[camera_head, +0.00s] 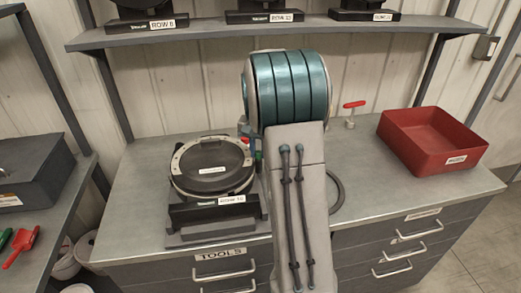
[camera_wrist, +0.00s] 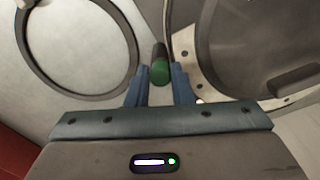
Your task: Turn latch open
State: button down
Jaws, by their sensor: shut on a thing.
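The seed meter (camera_head: 213,168) sits on the bench in a dark stand with a label on its front. Its round lid has a pale rim and a dark middle. It also shows at the upper right of the wrist view (camera_wrist: 207,60). The latch (camera_wrist: 160,72), a dark rod with a green end, stands beside the meter's rim. My gripper (camera_wrist: 160,86) has its blue fingers on either side of the latch and is shut on it. In the head view my arm hides the gripper and most of the latch.
A black ring (camera_head: 338,193) lies flat on the bench right of my arm. A red bin (camera_head: 396,142) stands at the right, with a red-handled tool (camera_head: 352,106) at the back. A shelf (camera_head: 215,29) with labelled stands runs above. Drawers are below the bench top.

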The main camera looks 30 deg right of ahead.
jog(key=m, duration=0.4)
jog(key=shift+m+p, duration=0.3)
jog(key=shift+m, duration=1.5)
jog(key=c, duration=1.3)
grip_release()
jog(key=shift+d, duration=0.1)
jog(key=shift+o, duration=0.2)
jog(key=shift+r, duration=0.1)
notch_tip(320, 180, up, 14)
jog(key=shift+b, duration=0.45)
